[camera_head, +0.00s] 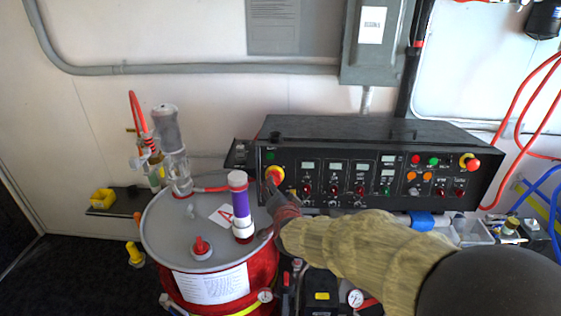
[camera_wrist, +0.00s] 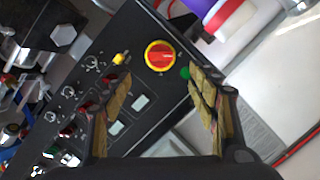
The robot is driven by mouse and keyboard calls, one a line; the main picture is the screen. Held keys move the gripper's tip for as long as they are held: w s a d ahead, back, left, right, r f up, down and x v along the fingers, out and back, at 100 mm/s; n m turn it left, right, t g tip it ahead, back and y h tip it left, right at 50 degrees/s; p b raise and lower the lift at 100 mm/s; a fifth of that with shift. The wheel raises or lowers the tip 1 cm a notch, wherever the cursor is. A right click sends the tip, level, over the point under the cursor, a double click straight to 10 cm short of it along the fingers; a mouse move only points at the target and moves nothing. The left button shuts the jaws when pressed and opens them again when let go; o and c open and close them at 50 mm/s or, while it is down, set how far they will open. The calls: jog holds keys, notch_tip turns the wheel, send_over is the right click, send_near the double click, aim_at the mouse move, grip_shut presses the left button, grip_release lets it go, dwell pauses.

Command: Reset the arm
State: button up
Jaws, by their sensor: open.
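My gripper (camera_wrist: 160,105) is open in the wrist view, with its two tan-padded fingers apart and nothing between them. It faces the black control panel (camera_head: 330,150). A red rotary knob on a yellow ring (camera_wrist: 160,56) lies just beyond the gap between the fingertips, apart from them. In the head view this red and yellow knob (camera_head: 275,173) is at the panel's left end. My arm, in a tan sleeve, reaches in from the lower right to the panel's left end. My fingertips are hard to make out there.
A red drum (camera_head: 270,262) with a grey lid stands left of the arm, close to it, carrying a purple-banded cylinder (camera_head: 240,203) and a clear pump. A grey electrical box (camera_head: 372,40) hangs above the panel. Red hoses (camera_head: 520,115) hang at the right.

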jog(key=s+a+f+n+g+y, duration=0.15)
jog(key=s+f+n+g, duration=0.4)
jog(key=s+f, duration=0.55)
jog(key=s+d+r+n+g+h+b, duration=0.1)
jog(key=s+d+r, duration=0.4)
jog(key=s+d, duration=0.6)
jog(key=s+d+r+n+g+h+b, duration=0.1)
jog(key=s+d+r+b, duration=0.3)
jog(key=s+d, duration=0.7)
jog(key=s+r+h, duration=0.1)
jog(key=s, duration=0.4)
jog(key=shift+s+d+h, duration=0.15)
jog(key=shift+d+h, duration=0.15)
jog(key=shift+h, duration=0.05)
jog(key=shift+g, duration=0.25)
